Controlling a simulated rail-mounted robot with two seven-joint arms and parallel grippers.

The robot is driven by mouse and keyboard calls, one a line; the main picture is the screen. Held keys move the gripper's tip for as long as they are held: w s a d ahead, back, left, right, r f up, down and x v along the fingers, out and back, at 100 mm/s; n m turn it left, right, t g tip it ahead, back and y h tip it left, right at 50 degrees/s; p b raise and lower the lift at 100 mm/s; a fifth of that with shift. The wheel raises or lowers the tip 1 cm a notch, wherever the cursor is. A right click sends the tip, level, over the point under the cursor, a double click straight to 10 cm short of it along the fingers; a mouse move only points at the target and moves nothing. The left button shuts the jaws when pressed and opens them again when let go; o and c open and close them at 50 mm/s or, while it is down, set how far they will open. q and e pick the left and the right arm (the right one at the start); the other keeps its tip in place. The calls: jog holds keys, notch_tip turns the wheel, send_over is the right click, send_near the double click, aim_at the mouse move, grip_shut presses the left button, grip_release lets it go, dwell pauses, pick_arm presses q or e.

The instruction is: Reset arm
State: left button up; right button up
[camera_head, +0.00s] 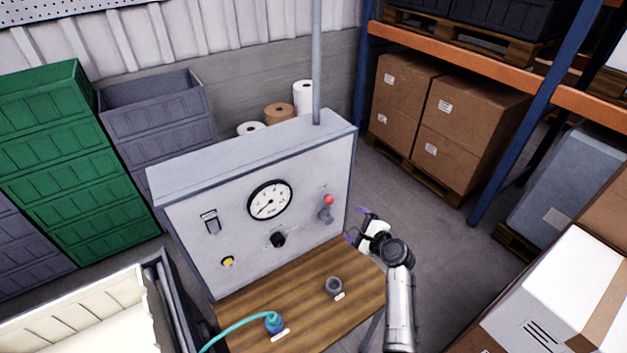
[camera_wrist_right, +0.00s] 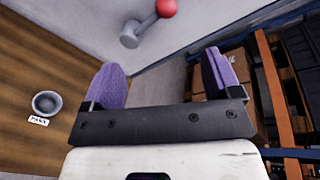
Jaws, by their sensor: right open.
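My right gripper (camera_head: 359,226) is just to the right of the grey control panel (camera_head: 190,250), near its right edge. In the right wrist view its two purple-padded fingers (camera_wrist_right: 165,82) are spread apart with nothing between them. A lever with a red knob (camera_head: 328,200) sits on the right part of the panel. It also shows ahead of the fingers in the right wrist view (camera_wrist_right: 167,8), apart from them. My left gripper is not in view.
A wooden worktop (camera_head: 310,300) in front of the panel holds a grey round cup (camera_head: 333,286) and a blue fitting (camera_head: 273,322) with a teal hose. A gauge (camera_head: 270,200) is on the panel. Cardboard boxes (camera_head: 459,130) stand on the right rack. Floor is open behind my gripper.

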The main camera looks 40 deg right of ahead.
jog(key=s+a+r+n+g, duration=0.3)
jog(key=s+a+r+n, duration=0.15)
jog(key=n, duration=0.65)
jog(key=s+a+r+n+g, duration=0.3)
jog(key=a+n, duration=0.3)
jog(key=n, duration=0.4)
jog(key=s+a+f+n+g, duration=0.2)
jog(key=s+a+f+n, duration=0.3)
jog(key=s+a, duration=0.65)
jog(key=s+a+f+n+g+y, duration=0.1)
jog(key=s+f+g, duration=0.1)
jog(key=s+f, duration=0.35)
jog(key=s+f+g, duration=0.2)
jog(key=s+f, duration=0.1)
jog(key=s, duration=0.6)
notch_tip(320, 180, up, 13)
jog(key=p, duration=1.3)
jog(key=shift+s, duration=0.3)
